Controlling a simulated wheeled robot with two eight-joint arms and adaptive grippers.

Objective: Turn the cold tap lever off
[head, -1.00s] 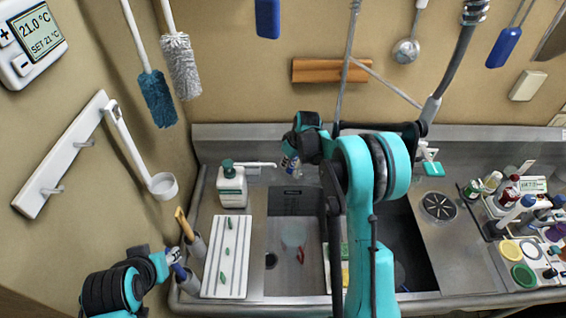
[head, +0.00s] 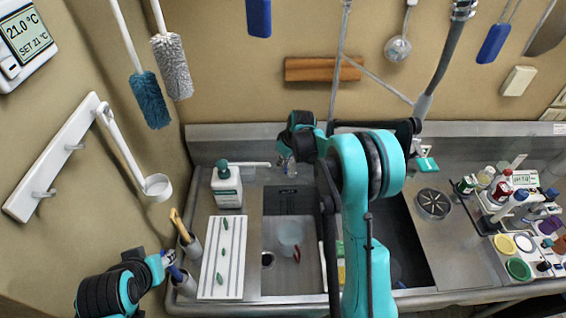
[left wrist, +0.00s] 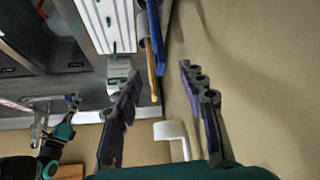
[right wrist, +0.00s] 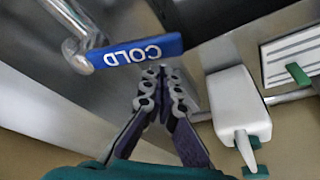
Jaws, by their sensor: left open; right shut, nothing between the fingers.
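The cold tap lever (right wrist: 145,50) is a blue bar marked COLD on a metal stem in the right wrist view. My right gripper (right wrist: 160,73) is shut and empty. Its fingertips are right beside the lever's long edge, and I cannot tell whether they touch it. In the head view my right gripper (head: 287,167) is over the back of the sink, and the lever is not clear there. My left gripper (left wrist: 160,80) is open and empty in the left wrist view. It is at the lower left in the head view (head: 170,264), away from the tap.
A white bottle with a green pump (head: 227,187) stands left of the right gripper. A white grooved board (head: 222,262) lies left of the sink basin (head: 275,245). Cups with tools (head: 187,262) stand beside the board. A crowded rack (head: 520,215) is on the right counter.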

